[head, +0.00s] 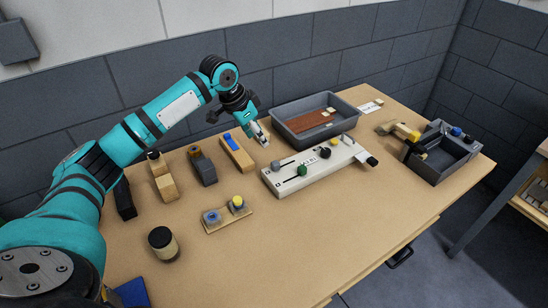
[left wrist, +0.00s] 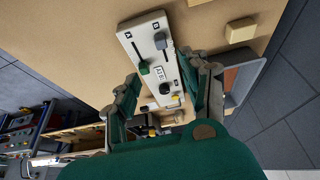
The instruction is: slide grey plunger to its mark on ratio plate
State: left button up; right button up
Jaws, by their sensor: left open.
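The ratio plate is a long pale block (head: 288,184) on the table, with slots and dark marks; it also shows in the left wrist view (left wrist: 131,45). The grey plunger (head: 276,165) stands in the slot nearer the wall, towards the plate's left end. In the left wrist view the grey plunger (left wrist: 160,41) is near the end lettered B. The green plunger (head: 302,170) stands in the other slot. My left gripper (head: 262,138) is open and empty, above and behind the plate's left end, apart from the plunger. In its wrist view the open fingers (left wrist: 163,72) straddle the plate.
Black (head: 325,153) and yellow (head: 334,141) knobs stand on the plate. A grey tray (head: 285,122) with a brown sheet sits behind it. Wooden blocks (head: 238,152) and a two-cup holder (head: 228,219) are to the left. A grey bin (head: 462,152) is at right.

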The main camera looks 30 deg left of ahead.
aim_at(275, 163)
pick_arm(q)
jog(key=p+x, duration=0.1)
jog(key=x, duration=1.2)
jog(key=shift+w+f+p, duration=0.1)
jog(key=shift+f+p, duration=0.05)
jog(key=shift+p, duration=0.2)
jog(key=shift+w+f, duration=0.2)
jog(key=shift+f, duration=0.3)
pick_arm(e)
jog(key=shift+w+a+r, duration=0.2)
jog(key=shift+w+r, duration=0.1)
jog(key=shift+r, duration=0.2)
jog(key=shift+w+a+r, duration=0.15)
jog(key=shift+w+r, duration=0.15)
jog(key=shift+r, duration=0.2)
pick_arm(q)
jog(key=c, duration=0.9)
grip_shut()
pick_arm(e)
jog(key=shift+s+d, duration=0.1)
jog(key=shift+d, duration=0.05)
jog(key=shift+d, duration=0.1)
